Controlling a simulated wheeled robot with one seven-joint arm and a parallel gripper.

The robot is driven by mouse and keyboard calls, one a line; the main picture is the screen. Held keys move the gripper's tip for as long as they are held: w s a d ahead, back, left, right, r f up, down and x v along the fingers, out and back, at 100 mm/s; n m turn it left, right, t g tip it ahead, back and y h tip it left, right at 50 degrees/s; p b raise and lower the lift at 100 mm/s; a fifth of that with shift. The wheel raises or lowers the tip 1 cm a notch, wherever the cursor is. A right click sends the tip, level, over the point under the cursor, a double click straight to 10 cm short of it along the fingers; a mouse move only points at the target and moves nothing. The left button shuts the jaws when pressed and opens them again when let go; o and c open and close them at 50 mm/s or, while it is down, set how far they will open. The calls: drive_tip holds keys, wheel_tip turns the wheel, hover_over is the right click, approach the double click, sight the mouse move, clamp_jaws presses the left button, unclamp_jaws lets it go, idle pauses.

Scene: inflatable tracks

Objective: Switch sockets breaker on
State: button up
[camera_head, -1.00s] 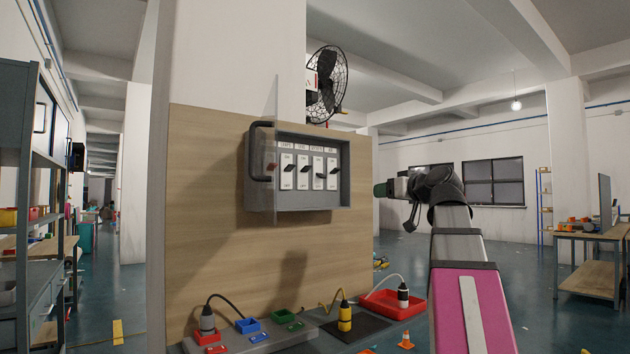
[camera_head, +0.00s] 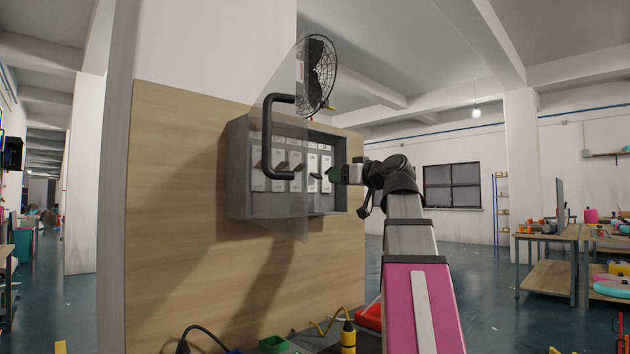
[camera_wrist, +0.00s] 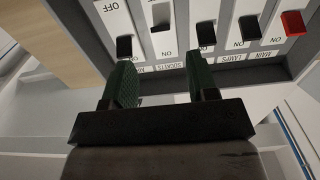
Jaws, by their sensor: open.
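The grey breaker box (camera_head: 265,206) hangs on the wooden panel, with a row of white breakers inside. In the wrist view the sockets breaker (camera_wrist: 167,40) has its black lever (camera_wrist: 160,15) towards the top of the picture, away from its ON mark. The other levers, including the red main lever (camera_wrist: 292,22), sit lower, nearer ON. My gripper (camera_wrist: 161,68) is open and empty, its green fingers either side of the SOCKETS label, below the levers. In the head view my gripper (camera_head: 337,175) is at the right end of the box. I cannot tell whether it touches anything.
A clear cover (camera_head: 300,85) with a dark handle (camera_head: 270,135) stands swung out in front of the box's left part. A fan (camera_head: 318,73) is above. Plugs, such as a yellow one (camera_head: 348,338), are below. Open floor lies to the right.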

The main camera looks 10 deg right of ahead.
sight(320, 178)
drive_tip(key=x, duration=0.9)
drive_tip(key=shift+w+a, duration=0.15)
drive_tip(key=shift+w, duration=0.05)
drive_tip(key=c, duration=0.9)
